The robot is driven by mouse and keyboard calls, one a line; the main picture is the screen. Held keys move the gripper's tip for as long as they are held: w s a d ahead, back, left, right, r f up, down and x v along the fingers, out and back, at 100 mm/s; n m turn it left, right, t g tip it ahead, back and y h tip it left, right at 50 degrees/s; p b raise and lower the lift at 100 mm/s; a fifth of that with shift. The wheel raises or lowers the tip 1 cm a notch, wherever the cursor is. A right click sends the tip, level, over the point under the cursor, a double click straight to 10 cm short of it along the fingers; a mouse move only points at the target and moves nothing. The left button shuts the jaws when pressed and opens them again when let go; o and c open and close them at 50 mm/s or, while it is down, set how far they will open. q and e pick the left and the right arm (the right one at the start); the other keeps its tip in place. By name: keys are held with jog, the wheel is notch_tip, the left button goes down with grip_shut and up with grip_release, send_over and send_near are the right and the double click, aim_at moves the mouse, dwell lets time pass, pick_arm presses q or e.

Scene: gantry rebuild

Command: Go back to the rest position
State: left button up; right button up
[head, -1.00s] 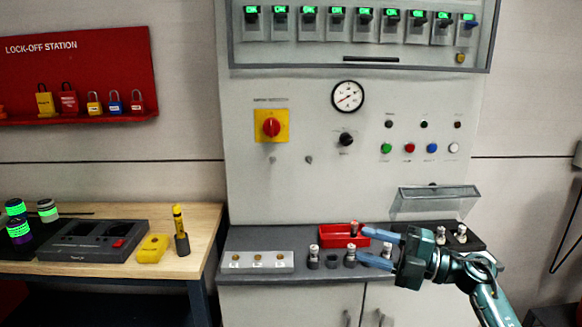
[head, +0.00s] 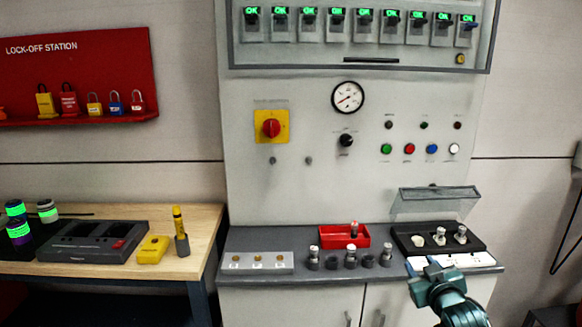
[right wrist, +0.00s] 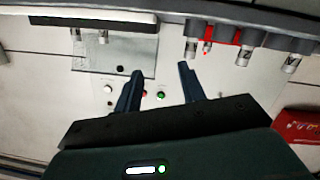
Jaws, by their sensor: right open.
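My right gripper (head: 424,264) is at the lower right in the head view, by the front edge of the console ledge, with its arm coming up from the bottom. In the right wrist view, its two dark fingers (right wrist: 160,82) stand apart with nothing between them. My left gripper is not in view.
A grey block (head: 243,265) lies at left. A wooden bench (head: 208,219) stands further left.

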jog(key=s+a+f+g+y, duration=0.1)
jog(key=s+a+f+g, duration=0.1)
jog(key=s+a+f, duration=0.45)
jog(key=s+a+f+g+y, duration=0.1)
jog(key=s+a+f, duration=0.2)
jog(key=s+f, duration=0.6)
jog(key=s+a+f+g+y, duration=0.1)
jog(key=s+a, duration=0.2)
jog(key=s, duration=0.6)
jog(key=s+a+f+g+y, duration=0.1)
jog(key=s+a, duration=0.3)
jog(key=s, duration=0.6)
jog(key=shift+s+a+f, duration=0.15)
jog(key=shift+f, duration=0.05)
